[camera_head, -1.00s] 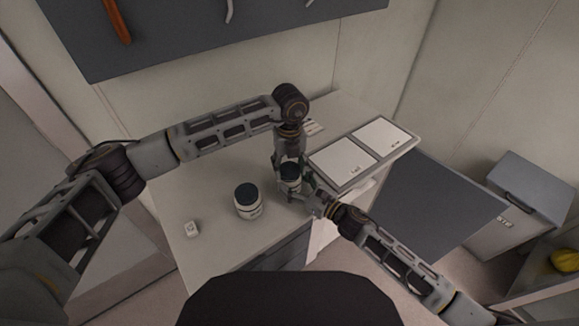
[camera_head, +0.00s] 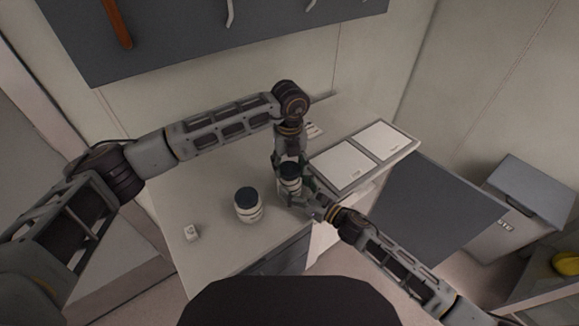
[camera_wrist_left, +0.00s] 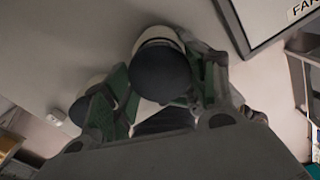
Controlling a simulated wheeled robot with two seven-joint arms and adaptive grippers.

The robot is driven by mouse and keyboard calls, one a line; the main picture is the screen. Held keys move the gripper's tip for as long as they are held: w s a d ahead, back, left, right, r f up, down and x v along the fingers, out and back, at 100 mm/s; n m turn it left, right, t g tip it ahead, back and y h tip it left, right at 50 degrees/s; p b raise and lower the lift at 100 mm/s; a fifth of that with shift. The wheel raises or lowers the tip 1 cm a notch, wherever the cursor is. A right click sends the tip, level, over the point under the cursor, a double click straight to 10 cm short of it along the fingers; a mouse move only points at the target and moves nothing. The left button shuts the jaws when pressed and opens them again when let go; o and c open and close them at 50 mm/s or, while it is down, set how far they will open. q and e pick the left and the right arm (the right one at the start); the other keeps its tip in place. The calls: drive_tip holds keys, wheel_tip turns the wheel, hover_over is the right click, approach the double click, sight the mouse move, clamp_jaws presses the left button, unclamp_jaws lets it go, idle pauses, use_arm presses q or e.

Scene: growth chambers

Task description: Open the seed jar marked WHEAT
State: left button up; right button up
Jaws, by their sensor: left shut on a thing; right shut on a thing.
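A white jar with a dark lid (camera_head: 289,171) stands on the counter between my two grippers; no label on it is readable. My left gripper (camera_head: 290,165) comes down from above and is shut on the lid. In the left wrist view the dark lid (camera_wrist_left: 160,73) sits between its green-padded fingers (camera_wrist_left: 165,90). My right gripper (camera_head: 302,197) reaches in from the right and is shut on the jar's body, low down. A second white jar with a dark lid (camera_head: 248,204) stands apart to the left, its writing too small to read.
A small white block (camera_head: 191,232) lies near the counter's left part. Two pale panels (camera_head: 342,163) in a dark frame lie right of the jar. A grey open panel (camera_head: 440,200) and grey bin (camera_head: 528,190) are further right. The counter's left part (camera_head: 190,195) is mostly clear.

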sight(290, 168)
use_arm(q)
drive_tip(key=shift+r, duration=0.2)
drive_tip(key=shift+r, duration=1.85)
use_arm(e)
drive_tip(key=o, duration=2)
drive_tip(key=shift+o, duration=0.2)
drive_tip(key=shift+s+d, duration=0.1)
drive_tip(key=shift+d, duration=0.05)
drive_tip(key=v, duration=1.1)
drive_tip(key=shift+s+d, duration=0.25)
